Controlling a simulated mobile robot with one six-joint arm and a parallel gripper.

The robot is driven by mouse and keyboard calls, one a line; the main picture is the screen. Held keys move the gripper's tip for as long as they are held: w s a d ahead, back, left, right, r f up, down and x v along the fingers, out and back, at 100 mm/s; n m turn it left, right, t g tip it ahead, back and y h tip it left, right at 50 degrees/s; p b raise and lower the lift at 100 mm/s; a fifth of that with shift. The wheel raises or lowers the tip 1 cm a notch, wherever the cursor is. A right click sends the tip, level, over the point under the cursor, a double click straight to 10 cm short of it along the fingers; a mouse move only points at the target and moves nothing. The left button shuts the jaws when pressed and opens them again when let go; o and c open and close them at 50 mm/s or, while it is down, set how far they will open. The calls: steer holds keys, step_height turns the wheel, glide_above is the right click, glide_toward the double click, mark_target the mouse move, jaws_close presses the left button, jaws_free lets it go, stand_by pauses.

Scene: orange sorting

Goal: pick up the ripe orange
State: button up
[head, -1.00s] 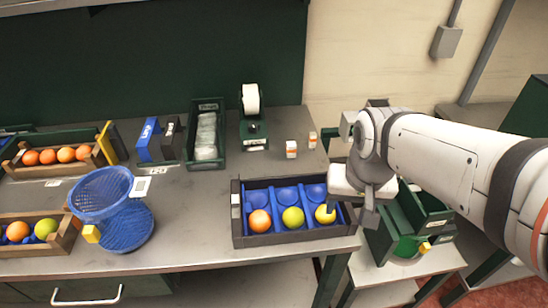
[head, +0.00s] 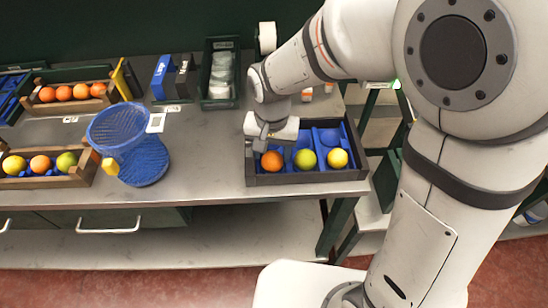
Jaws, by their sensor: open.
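A ripe orange (head: 272,161) sits in the front left pocket of a black tray (head: 318,176) with blue inserts. A yellow-green fruit (head: 306,159) and a yellow fruit (head: 338,158) sit to its right in the same front row. My gripper (head: 264,144) hangs over the tray's left side, just above and behind the orange. It is open and holds nothing that I can see. Its fingertips are partly hidden, and I cannot tell whether they touch the orange. The gripper covers part of the tray's back row.
A blue mesh basket (head: 117,128) stands left of the tray. Wooden crates with fruit stand at the front left (head: 50,182) and back left (head: 62,107). A green bin (head: 220,100) and a tape dispenser (head: 267,38) are behind. Bare counter (head: 205,150) lies between basket and tray.

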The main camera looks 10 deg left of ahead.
steer(key=shift+f, duration=0.95)
steer(key=shift+c, duration=0.2)
steer(key=c, duration=0.6)
steer(key=shift+r, duration=0.15)
